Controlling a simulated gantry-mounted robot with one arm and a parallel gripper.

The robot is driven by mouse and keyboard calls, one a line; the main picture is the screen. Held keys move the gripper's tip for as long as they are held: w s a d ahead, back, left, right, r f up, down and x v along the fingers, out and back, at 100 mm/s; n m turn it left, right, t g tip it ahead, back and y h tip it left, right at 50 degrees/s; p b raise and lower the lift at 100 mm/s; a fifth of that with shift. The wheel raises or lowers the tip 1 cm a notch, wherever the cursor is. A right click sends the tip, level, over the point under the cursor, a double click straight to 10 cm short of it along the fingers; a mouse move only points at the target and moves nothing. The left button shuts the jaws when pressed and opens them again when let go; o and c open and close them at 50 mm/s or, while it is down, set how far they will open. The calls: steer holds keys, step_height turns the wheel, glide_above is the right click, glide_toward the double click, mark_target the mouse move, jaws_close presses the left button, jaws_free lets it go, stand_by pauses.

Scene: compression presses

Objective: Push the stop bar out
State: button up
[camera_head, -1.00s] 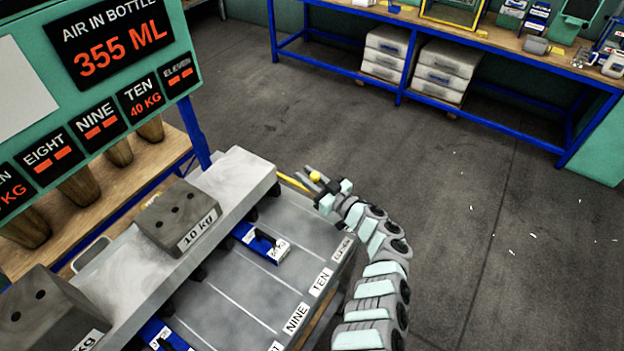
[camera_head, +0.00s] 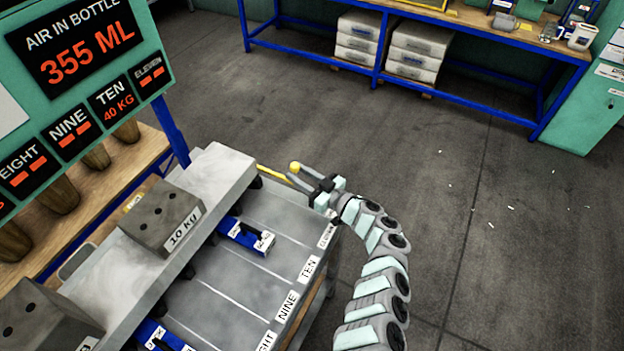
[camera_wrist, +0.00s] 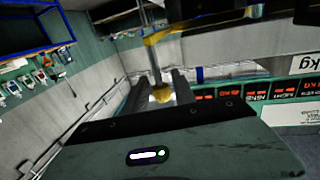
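A yellow bar (camera_head: 272,173), which I take as the stop bar, sticks out past the far end of the grey press table. A yellow ball knob (camera_head: 294,167) shows near its outer end. My gripper (camera_head: 298,175) is open at this end, with its fingertips beside the knob. In the wrist view the knob (camera_wrist: 161,93) hangs on a thin rod and appears between the two spread dark fingers of my gripper (camera_wrist: 158,88). I cannot tell whether a finger touches it. The yellow bar (camera_wrist: 205,27) crosses above, partly hidden by dark parts.
A 10 kg block (camera_head: 162,217) sits on the raised grey beam left of my arm. A blue-and-white holder (camera_head: 246,236) lies on the table below it. A display panel (camera_head: 80,70) stands at the left. Open floor (camera_head: 470,200) lies to the right.

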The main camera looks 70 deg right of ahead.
steer(key=p+v, duration=0.1)
steer(key=v, duration=0.4)
steer(key=shift+s+a+r, duration=0.1)
steer(key=shift+s, duration=0.25)
stand_by(0.3)
